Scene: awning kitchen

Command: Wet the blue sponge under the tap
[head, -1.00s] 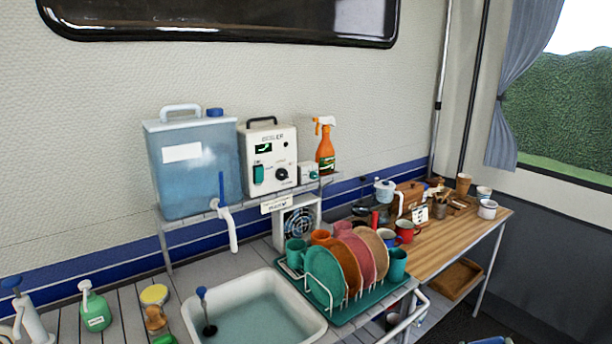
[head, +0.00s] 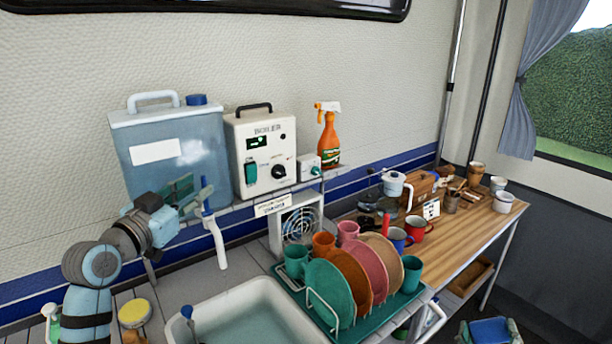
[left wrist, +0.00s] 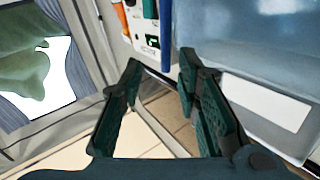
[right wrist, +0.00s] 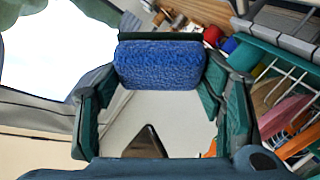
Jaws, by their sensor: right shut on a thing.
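The blue sponge (right wrist: 158,65) is held between the fingers of my right gripper (right wrist: 155,75) in the right wrist view. In the head view my right gripper (head: 488,333) is low at the bottom right, away from the sink. The tap (head: 217,243) has a white spout and a blue lever (head: 207,194), below the blue water tank (head: 175,155). My left gripper (head: 192,195) is open and empty, close to the lever on its left. A blue upright bar, apparently the lever (left wrist: 166,40), shows beyond its fingers (left wrist: 158,95) in the left wrist view.
The white sink (head: 262,288) lies below the tap. A green dish rack (head: 372,312) with plates and cups stands right of it. The boiler (head: 262,155) and orange spray bottle (head: 329,140) stand on the shelf. A wooden table (head: 465,222) with mugs is at the right.

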